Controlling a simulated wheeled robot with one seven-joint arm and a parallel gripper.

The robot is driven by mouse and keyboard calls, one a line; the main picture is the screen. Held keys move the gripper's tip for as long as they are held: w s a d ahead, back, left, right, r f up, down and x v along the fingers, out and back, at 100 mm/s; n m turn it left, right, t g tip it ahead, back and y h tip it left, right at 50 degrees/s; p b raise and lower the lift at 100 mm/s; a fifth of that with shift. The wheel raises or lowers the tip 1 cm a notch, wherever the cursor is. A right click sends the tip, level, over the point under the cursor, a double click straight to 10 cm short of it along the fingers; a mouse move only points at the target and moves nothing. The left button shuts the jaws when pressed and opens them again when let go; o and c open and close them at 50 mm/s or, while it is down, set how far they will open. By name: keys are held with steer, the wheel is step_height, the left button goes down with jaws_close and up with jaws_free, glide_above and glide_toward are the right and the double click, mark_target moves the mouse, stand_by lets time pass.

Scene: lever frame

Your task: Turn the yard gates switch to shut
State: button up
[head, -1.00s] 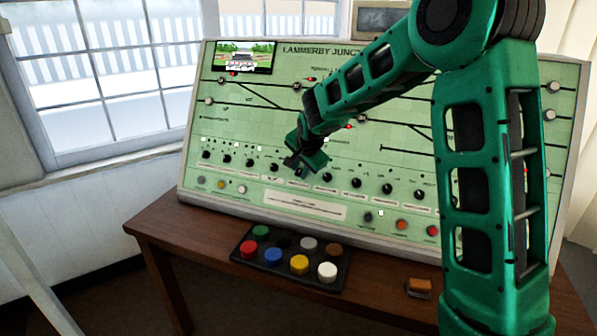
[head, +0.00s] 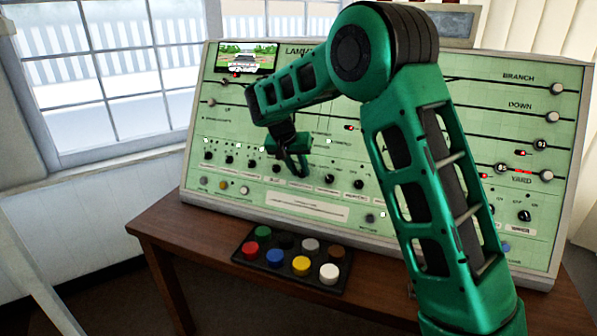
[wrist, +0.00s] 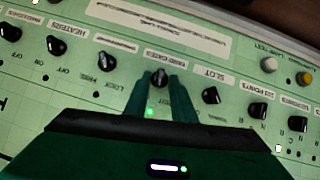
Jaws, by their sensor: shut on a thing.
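The yard gates switch (wrist: 158,77) is a small black rotary knob on the pale green panel, under a white label that reads like "YARD GATES". Text beside it is too small to read, and its pointer direction is hard to tell. My gripper (wrist: 159,80) has one finger on each side of this knob and is shut on it. A green light (wrist: 150,112) glows between the fingers. In the head view my gripper (head: 297,170) is at the lower row of knobs, and it hides the switch.
Similar black knobs sit close on both sides, including the slot knob (wrist: 211,95) and another knob (wrist: 106,61). A tray of coloured buttons (head: 243,268) lies on the wooden desk (head: 190,240) below. A small screen (head: 247,57) is at the panel's upper left.

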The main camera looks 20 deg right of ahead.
steer(key=n+h, duration=0.1)
steer(key=n+g+h, duration=0.1)
steer(key=n, duration=0.1)
steer(key=shift+w+a+f+h, duration=0.15)
steer(key=shift+a+h, duration=0.25)
jaws_close()
steer(key=shift+n, duration=0.3)
steer(key=o, duration=0.7)
jaws_free()
steer(key=v, duration=1)
steer(key=shift+a+r, duration=0.2)
steer(key=shift+a, duration=0.05)
